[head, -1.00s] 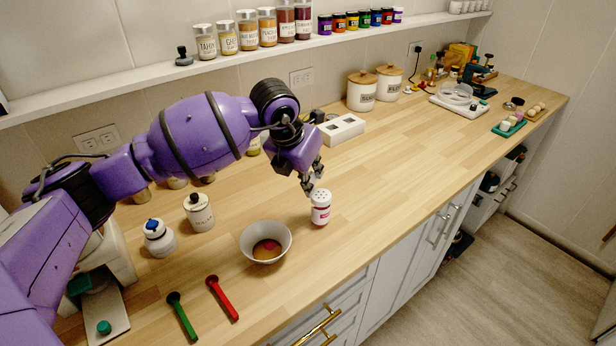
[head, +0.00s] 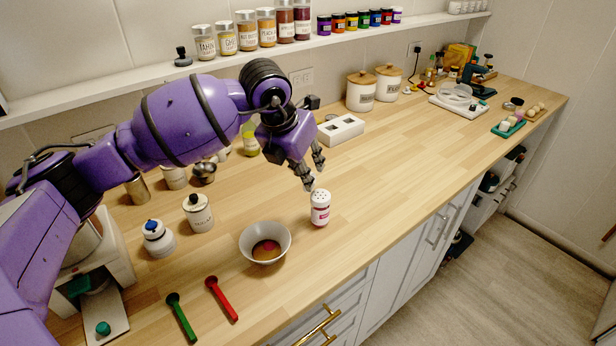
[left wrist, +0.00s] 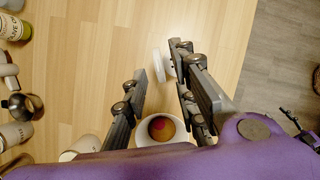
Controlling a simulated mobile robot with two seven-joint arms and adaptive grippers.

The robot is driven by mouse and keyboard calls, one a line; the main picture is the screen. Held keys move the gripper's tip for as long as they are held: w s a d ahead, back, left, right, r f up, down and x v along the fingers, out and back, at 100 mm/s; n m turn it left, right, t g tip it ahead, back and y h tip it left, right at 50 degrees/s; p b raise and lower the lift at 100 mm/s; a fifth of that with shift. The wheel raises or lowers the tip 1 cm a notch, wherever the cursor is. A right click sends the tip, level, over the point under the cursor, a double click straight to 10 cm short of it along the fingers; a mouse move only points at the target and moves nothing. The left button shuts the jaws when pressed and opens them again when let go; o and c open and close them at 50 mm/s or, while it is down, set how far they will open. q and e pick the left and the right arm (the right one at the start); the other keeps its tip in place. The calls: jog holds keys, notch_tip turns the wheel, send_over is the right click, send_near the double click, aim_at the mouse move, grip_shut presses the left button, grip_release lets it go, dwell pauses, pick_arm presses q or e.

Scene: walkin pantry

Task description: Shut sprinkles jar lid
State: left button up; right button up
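The sprinkles jar (head: 320,209) is a small white shaker with a red label, upright on the wooden counter. Its white top with dark holes (head: 320,195) faces up in the head view. My left gripper (head: 314,173) is just above the jar, pointing down, with its fingers apart and nothing between the tips. In the left wrist view the left gripper (left wrist: 158,60) is spread, and a white round part of the jar (left wrist: 158,65) shows beside the right finger, which hides some of it. I cannot tell the lid's exact position. My right gripper is out of view.
A white bowl (head: 265,243) with coloured contents stands left of the jar. Red (head: 222,299) and green (head: 182,318) spoons lie in front. Canisters (head: 198,213) stand further left. The counter right of the jar is clear.

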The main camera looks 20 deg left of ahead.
pick_arm(q)
jog(key=v, duration=0.8)
